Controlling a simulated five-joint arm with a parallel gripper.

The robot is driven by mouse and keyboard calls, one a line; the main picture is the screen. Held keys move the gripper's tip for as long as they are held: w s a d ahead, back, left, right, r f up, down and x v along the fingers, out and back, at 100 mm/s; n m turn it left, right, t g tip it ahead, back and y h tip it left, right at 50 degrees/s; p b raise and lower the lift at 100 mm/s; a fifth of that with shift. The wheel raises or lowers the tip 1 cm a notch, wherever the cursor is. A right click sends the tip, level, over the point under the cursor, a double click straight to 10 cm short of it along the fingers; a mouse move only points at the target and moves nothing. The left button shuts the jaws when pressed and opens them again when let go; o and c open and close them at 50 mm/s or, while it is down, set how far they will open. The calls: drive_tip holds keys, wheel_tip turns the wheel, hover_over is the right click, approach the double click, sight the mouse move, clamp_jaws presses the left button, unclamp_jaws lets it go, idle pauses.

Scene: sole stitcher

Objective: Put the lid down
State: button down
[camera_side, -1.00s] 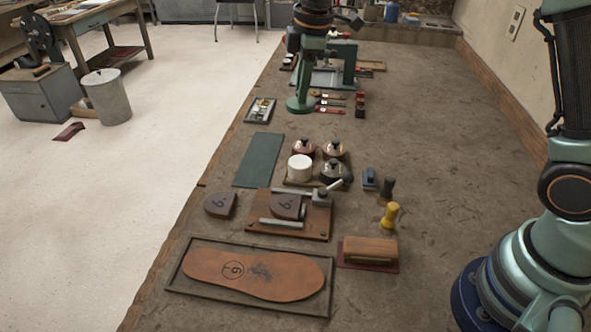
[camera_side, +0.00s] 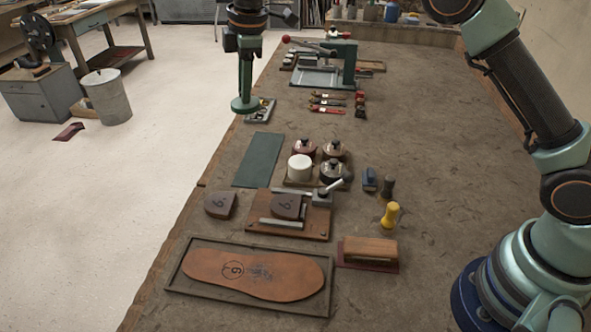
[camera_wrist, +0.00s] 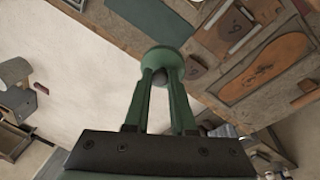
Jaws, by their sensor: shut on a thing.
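My gripper (camera_side: 245,90) is shut on the knob of a round green lid (camera_side: 241,107), holding it flat and raised. In the side view the lid appears at the left edge of the workbench, partly in front of a small tray of metal parts (camera_side: 266,108). In the wrist view the lid (camera_wrist: 166,58) hangs between my fingertips (camera_wrist: 160,78), seen against both pale floor and bench. Its knob is partly hidden by the fingers.
Several jars, one white-topped (camera_side: 300,167), share a board. A green mat (camera_side: 259,160) lies beside them. Brushes (camera_side: 327,104) and a press (camera_side: 345,68) stand farther back. The bench's left side drops to the floor (camera_side: 150,190).

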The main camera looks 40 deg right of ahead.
wheel_tip(320, 180, down, 20)
drive_tip(key=shift+w+a+f, duration=0.1)
idle(0.5)
drive_tip(key=c, duration=0.8)
unclamp_jaws()
drive_tip(key=shift+o, duration=0.2)
